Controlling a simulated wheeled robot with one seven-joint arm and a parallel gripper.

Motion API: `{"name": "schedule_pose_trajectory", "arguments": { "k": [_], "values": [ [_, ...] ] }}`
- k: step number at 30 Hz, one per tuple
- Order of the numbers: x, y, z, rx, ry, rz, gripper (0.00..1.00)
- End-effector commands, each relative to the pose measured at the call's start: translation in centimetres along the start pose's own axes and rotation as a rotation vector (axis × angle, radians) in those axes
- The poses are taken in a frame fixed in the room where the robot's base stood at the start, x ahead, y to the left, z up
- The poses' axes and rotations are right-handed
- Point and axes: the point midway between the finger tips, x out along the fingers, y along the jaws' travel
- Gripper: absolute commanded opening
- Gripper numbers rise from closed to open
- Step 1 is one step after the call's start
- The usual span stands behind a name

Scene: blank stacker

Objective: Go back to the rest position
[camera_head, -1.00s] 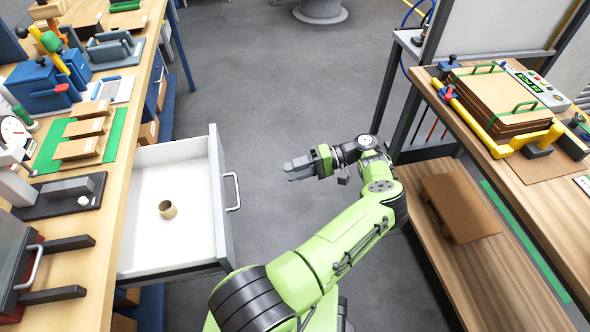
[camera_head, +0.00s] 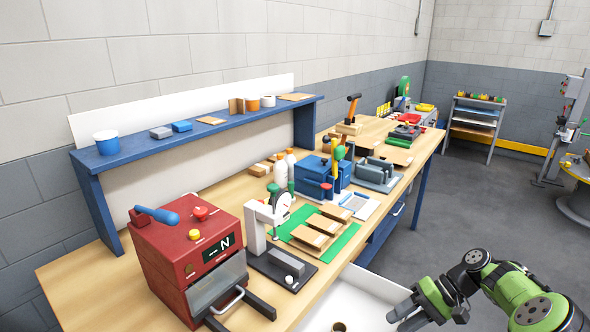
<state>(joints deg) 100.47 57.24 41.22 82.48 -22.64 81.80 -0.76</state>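My gripper (camera_head: 398,313) is at the bottom right of the head view, at the end of my green and dark arm, which is cut off by the lower edge. It points left, over or beside the open white drawer (camera_head: 372,292); the height between them is hard to judge. I see nothing clearly held in it, but the gap between the fingers is not clear.
A long wooden workbench (camera_head: 90,285) runs along the wall, with a red press (camera_head: 185,262), a dial gauge stand (camera_head: 256,225), wooden blocks on a green mat (camera_head: 345,240) and a blue box (camera_head: 312,176). A blue shelf (camera_head: 140,152) stands behind. Grey floor (camera_head: 455,205) is free on the right.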

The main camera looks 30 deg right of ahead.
Motion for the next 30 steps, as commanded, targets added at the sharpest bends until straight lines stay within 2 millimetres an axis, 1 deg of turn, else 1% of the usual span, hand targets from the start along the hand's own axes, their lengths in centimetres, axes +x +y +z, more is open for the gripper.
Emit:
{"name": "schedule_pose_trajectory", "arguments": {
  "k": [1, 2, 3, 4, 5, 6, 8, 9, 11, 12, 14, 15, 17, 19, 21, 24, 27, 30],
  "values": [
    [0.9, -3.5, 0.1, -0.028, -0.054, 0.100, 0.38],
    [1.6, -5.3, 0.2, -0.043, -0.078, 0.156, 0.38],
    [2.5, -7.5, 0.6, -0.063, -0.103, 0.229, 0.38],
    [3.1, -9.2, 1.0, -0.081, -0.118, 0.283, 0.38],
    [3.7, -10.8, 1.4, -0.099, -0.129, 0.337, 0.38],
    [4.5, -12.8, 2.2, -0.127, -0.136, 0.406, 0.38],
    [5.5, -15.7, 3.6, -0.172, -0.135, 0.504, 0.38],
    [6.0, -17.4, 4.7, -0.204, -0.128, 0.564, 0.38],
    [6.7, -19.9, 6.5, -0.259, -0.104, 0.646, 0.38],
    [7.1, -21.4, 7.9, -0.298, -0.084, 0.694, 0.38],
    [7.5, -23.4, 10.0, -0.361, -0.042, 0.755, 0.38],
    [7.7, -24.6, 11.6, -0.405, -0.010, 0.786, 0.38],
    [7.8, -26.1, 13.9, -0.474, 0.044, 0.820, 0.38],
    [7.8, -27.4, 16.6, -0.558, 0.111, 0.838, 0.38],
    [7.6, -28.3, 19.3, -0.644, 0.180, 0.831, 0.38],
    [7.2, -28.6, 22.6, -0.755, 0.267, 0.786, 0.38],
    [6.9, -28.4, 24.6, -0.836, 0.322, 0.726, 0.38],
    [6.9, -28.2, 25.5, -0.876, 0.348, 0.687, 0.38]
  ]
}}
